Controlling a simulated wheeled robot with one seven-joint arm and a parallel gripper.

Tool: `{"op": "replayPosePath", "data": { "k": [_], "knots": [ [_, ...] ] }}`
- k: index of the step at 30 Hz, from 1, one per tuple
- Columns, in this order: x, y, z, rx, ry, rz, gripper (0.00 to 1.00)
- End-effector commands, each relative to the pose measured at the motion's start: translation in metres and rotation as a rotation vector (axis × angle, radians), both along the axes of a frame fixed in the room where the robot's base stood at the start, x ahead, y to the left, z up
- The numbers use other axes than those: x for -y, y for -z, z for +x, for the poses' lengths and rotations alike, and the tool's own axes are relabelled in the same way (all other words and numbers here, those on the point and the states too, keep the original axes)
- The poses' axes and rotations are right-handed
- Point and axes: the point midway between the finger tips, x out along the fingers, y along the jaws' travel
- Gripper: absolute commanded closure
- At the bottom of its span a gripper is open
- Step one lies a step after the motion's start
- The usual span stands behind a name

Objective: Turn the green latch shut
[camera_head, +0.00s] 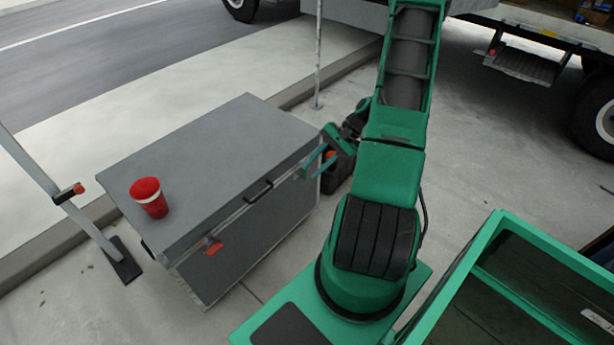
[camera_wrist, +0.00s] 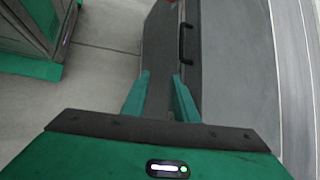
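The grey box (camera_head: 215,165) has a grey lid, and a black handle (camera_head: 258,191) on its front edge. A red latch (camera_head: 213,247) sits on the front face near the left end. I cannot make out a green latch in either view; the right end of the front is partly hidden by my gripper. My gripper (camera_head: 312,172) is at the box's right front corner. Its two green fingers are apart with nothing visible between them; they also show in the wrist view (camera_wrist: 161,78), beside the box's front edge. The handle (camera_wrist: 186,42) lies beyond them.
A truck (camera_head: 540,40) is at the back right. Pavement in front of the box is clear.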

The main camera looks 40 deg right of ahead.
Motion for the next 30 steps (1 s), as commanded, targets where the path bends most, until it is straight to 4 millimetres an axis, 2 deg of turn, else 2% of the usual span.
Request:
{"op": "replayPosePath", "data": {
  "k": [1, 3, 12, 21, 30],
  "knots": [
    [0.003, 0.014, 0.000, 0.008, 0.048, 0.042, 0.73],
    [0.007, 0.029, 0.003, 0.023, 0.112, 0.097, 0.73],
    [0.023, 0.084, 0.012, 0.106, 0.407, 0.339, 0.73],
    [0.043, 0.129, 0.013, 0.207, 0.728, 0.605, 0.73],
    [0.068, 0.161, 0.003, 0.325, 1.040, 0.873, 0.73]
  ]
}}
